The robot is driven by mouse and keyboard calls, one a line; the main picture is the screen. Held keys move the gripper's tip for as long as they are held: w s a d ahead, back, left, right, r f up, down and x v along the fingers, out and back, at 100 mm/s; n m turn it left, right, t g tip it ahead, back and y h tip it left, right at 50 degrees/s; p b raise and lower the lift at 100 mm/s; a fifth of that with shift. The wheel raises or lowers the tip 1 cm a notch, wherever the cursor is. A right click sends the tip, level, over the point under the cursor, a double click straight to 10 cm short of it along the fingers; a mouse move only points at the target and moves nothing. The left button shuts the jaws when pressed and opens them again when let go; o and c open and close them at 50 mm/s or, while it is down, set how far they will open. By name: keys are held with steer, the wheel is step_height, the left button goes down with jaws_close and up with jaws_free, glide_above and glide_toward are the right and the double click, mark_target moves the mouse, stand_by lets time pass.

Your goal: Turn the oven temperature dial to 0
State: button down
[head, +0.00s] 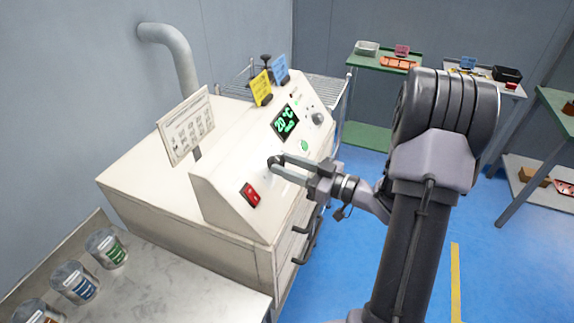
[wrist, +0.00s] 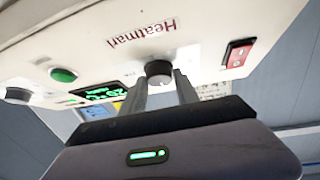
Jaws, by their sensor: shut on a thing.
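The cream oven (head: 165,170) has a sloped control panel at left of centre in the head view. Its green display (head: 286,123) reads 20 °C. My gripper (head: 280,164) reaches across the panel from the right. In the wrist view its two fingers are shut on a dark round dial with a pale face (wrist: 158,69), one finger on each side. The fingers mostly hide this dial in the head view. I cannot read the dial's scale or pointer.
A red rocker switch (head: 250,194) sits below the held dial, and a green button (head: 304,145) and another knob (head: 318,118) sit above it. Yellow (head: 261,88) and blue (head: 280,68) tags stand on the top edge. Tins (head: 75,281) stand on the metal bench.

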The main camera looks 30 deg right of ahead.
steer(key=n+g+y, duration=0.1)
steer(key=n, duration=0.1)
steer(key=n+y+p, duration=0.1)
steer(key=n, duration=0.1)
steer(key=n+g+y, duration=0.1)
steer(key=n, duration=0.1)
steer(key=shift+w+d+g, duration=0.15)
steer(key=shift+d+g, duration=0.1)
steer(key=shift+g, duration=0.05)
steer(key=n+g+y+p, duration=0.1)
steer(key=n+g, duration=0.1)
steer(key=n, duration=0.1)
steer(key=n+g+y+p, duration=0.1)
steer(key=n+g+p, duration=0.1)
steer(key=n, duration=0.1)
steer(key=shift+w+d+r, duration=0.2)
steer(key=n+g+p, duration=0.1)
steer(key=n, duration=0.1)
steer(key=n+g+p, duration=0.1)
steer(key=n, duration=0.1)
steer(key=n+g+p, duration=0.1)
steer(key=shift+w+d+r+n, duration=0.15)
steer(key=shift+w+n, duration=0.1)
steer(key=shift+n, duration=0.15)
steer(key=shift+w+n+g+h+p, duration=0.15)
steer(key=shift+n+g+h+p, duration=0.35)
steer(key=shift+n+g+p, duration=1.1)
steer(key=shift+n+b, duration=0.5)
steer(key=c, duration=0.9)
jaws_free()
